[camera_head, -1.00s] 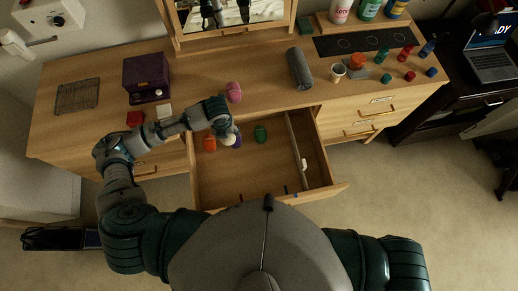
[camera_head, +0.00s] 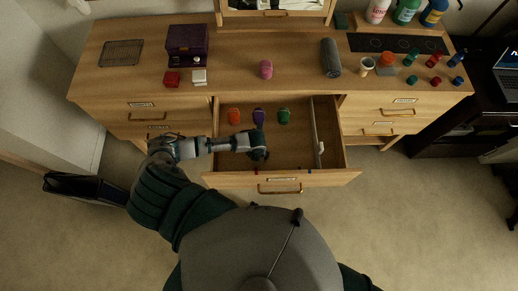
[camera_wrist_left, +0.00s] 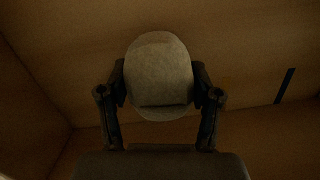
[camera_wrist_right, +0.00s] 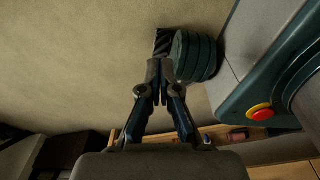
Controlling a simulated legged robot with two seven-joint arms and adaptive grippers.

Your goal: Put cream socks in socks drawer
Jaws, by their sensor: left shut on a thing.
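The cream socks (camera_wrist_left: 158,75), a rounded pale roll, sit between the two fingers of my left gripper (camera_wrist_left: 160,95), which is shut on them. In the head view my left gripper (camera_head: 259,152) is inside the open drawer (camera_head: 225,179), near its front wall. The socks are hidden there by the hand. Orange (camera_head: 234,116), purple (camera_head: 258,116) and green (camera_head: 284,116) sock rolls lie in a row at the drawer's back. A pink roll (camera_head: 266,69) lies on the dresser top. My right gripper (camera_wrist_right: 160,68) is shut and empty, away from the drawer.
A thin divider (camera_head: 315,125) splits off the drawer's right strip. The drawer floor between gripper and divider is clear. On the dresser top stand a purple box (camera_head: 188,42), a grey cylinder (camera_head: 331,57), a cup (camera_head: 366,66) and several bottles.

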